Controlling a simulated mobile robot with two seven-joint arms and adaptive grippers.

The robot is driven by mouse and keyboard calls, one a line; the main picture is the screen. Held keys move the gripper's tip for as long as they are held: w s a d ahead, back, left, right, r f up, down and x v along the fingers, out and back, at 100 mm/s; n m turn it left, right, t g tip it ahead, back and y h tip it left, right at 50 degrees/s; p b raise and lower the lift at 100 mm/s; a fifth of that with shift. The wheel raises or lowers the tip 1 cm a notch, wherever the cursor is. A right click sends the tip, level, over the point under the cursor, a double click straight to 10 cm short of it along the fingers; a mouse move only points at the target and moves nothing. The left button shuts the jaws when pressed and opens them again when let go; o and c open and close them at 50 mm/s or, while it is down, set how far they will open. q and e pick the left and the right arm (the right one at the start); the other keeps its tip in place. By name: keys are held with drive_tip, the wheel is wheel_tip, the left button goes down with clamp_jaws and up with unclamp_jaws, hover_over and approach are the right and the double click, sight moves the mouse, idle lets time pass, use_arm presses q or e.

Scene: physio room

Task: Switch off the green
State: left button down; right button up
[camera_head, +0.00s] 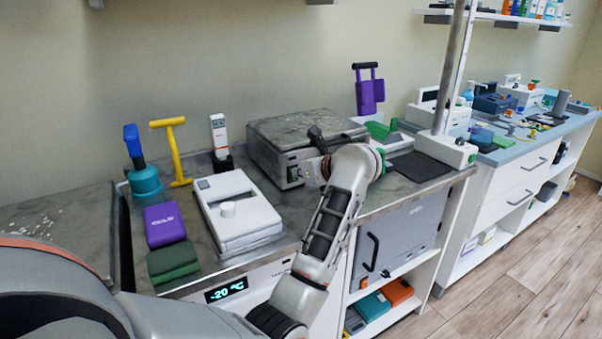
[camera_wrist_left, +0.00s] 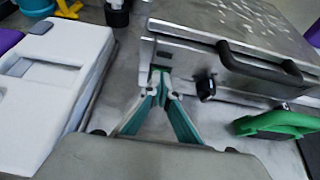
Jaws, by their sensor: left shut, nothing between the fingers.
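A grey metal box (camera_head: 300,130) with a speckled lid stands on the counter. It also shows in the left wrist view (camera_wrist_left: 235,30), with a black handle and a black knob (camera_wrist_left: 205,88) on its front. A small green switch (camera_head: 293,173) sits at the left end of that front in the head view. My left gripper (camera_head: 312,172) is shut and empty, close in front of the box beside the switch. In the left wrist view its fingertips (camera_wrist_left: 160,80) meet at the left end of the front and largely hide the switch. I cannot tell whether they touch it. My right gripper is not in view.
A white device (camera_head: 238,208) stands left of the box. A purple pack (camera_head: 165,224), a dark green pack (camera_head: 173,261), a yellow T-handle (camera_head: 174,150) and a teal pot (camera_head: 145,182) stand further left. A green object (camera_wrist_left: 275,123) lies near the gripper's right.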

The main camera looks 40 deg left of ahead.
use_arm(q)
drive_tip(key=shift+r+p, duration=0.35)
drive_tip(key=shift+r, duration=0.5)
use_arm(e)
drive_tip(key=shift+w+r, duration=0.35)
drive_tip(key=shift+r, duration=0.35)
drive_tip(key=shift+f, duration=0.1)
